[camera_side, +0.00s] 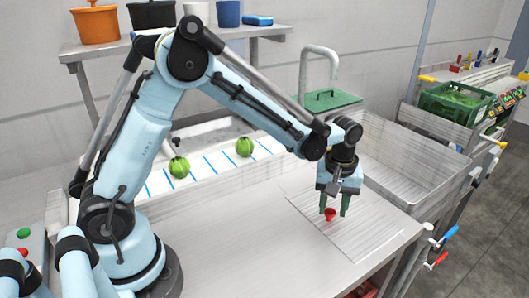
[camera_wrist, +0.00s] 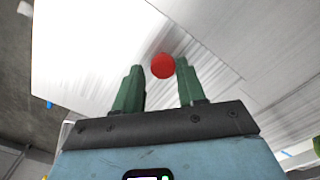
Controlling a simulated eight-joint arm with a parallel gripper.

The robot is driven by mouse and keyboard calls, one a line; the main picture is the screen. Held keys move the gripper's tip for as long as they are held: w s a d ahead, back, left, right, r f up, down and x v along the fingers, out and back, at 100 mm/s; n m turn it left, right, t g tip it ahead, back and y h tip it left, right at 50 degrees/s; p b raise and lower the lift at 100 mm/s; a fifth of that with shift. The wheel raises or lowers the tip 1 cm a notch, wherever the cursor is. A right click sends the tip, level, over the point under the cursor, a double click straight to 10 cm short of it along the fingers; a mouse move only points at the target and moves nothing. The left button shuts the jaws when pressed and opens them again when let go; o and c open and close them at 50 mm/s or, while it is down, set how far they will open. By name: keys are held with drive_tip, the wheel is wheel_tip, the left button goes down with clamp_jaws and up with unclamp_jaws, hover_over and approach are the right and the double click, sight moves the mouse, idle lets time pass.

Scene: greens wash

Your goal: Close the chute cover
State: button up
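A brushed-metal panel (camera_side: 368,238), which looks like the chute cover, lies flat along the right part of the metal counter. I see no opening beside it. A small red knob (camera_side: 330,215) stands on it, and it also shows in the wrist view (camera_wrist: 162,66). My gripper (camera_side: 334,211) points down over the panel with its green fingers apart. In the wrist view the knob shows between the fingertips, closer to the right finger. The fingers do not look closed on it, and I cannot tell whether one touches it.
A steel sink (camera_side: 410,160) with a tap (camera_side: 305,70) lies behind the panel. Two green heads (camera_side: 179,166) (camera_side: 244,147) sit on a blue-striped white strip. A green crate (camera_side: 455,103) stands right.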

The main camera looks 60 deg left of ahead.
drive_tip(key=shift+o, duration=1.2)
drive_tip(key=shift+s, duration=0.1)
drive_tip(key=shift+r, duration=0.1)
wheel_tip(320, 180, up, 12)
drive_tip(key=s+a+m+t, duration=0.3)
drive_tip(key=s+m, duration=0.1)
drive_tip(key=s, duration=0.3)
drive_tip(key=s+a+m+t, duration=0.3)
drive_tip(key=s+m+t, duration=0.1)
drive_tip(key=s, duration=0.3)
drive_tip(key=shift+m, duration=0.5)
